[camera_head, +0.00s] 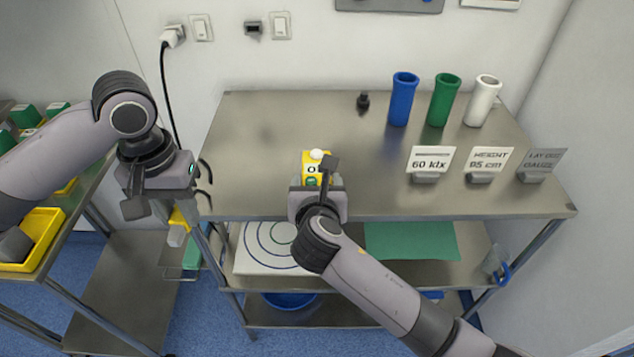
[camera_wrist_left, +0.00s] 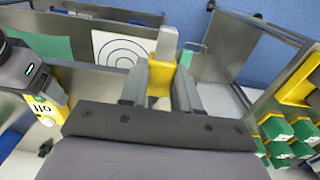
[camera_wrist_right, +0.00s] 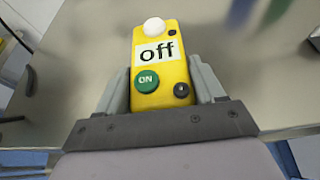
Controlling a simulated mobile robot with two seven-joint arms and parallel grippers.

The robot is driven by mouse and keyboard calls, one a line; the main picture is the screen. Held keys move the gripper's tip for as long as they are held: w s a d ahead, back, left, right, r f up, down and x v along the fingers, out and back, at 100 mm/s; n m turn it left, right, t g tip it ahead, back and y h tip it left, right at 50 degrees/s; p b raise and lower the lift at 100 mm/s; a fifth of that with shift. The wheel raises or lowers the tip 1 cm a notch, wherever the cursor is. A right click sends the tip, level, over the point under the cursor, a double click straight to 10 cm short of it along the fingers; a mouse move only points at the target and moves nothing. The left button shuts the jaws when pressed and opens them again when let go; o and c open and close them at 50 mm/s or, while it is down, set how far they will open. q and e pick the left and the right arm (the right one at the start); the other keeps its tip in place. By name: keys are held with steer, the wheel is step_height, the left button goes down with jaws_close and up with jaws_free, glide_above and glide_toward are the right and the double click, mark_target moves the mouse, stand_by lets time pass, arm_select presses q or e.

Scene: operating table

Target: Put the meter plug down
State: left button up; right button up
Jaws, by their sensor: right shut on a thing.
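My right gripper (camera_head: 316,178) is shut on the yellow meter (camera_head: 311,168) at the front of the steel table's top. The right wrist view shows the meter (camera_wrist_right: 162,70) between both fingers, with a white ball, an "off" display and a green ON button. I cannot tell whether it touches the table. A small black plug-like piece (camera_head: 363,102) stands apart near the back of the table; I cannot tell if it is the meter plug. My left gripper (camera_head: 158,208) hangs left of the table with its fingers apart.
Blue (camera_head: 402,100), green (camera_head: 443,100) and white (camera_head: 482,101) tubes stand at the back right of the table (camera_head: 280,125). Signs, including a "60 klx" card (camera_head: 431,160), stand at the front right. The table's left part is clear. A yellow tray (camera_head: 42,240) is at far left.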

arm_select(q)
jaws_close()
stand_by(0.3)
steer(key=w+d+r+n, duration=0.2)
steer(key=w+n, duration=0.4)
steer(key=n, duration=1.2)
glide_toward(234, 189)
step_height(234, 189, down, 6)
steer(key=shift+f, duration=0.1)
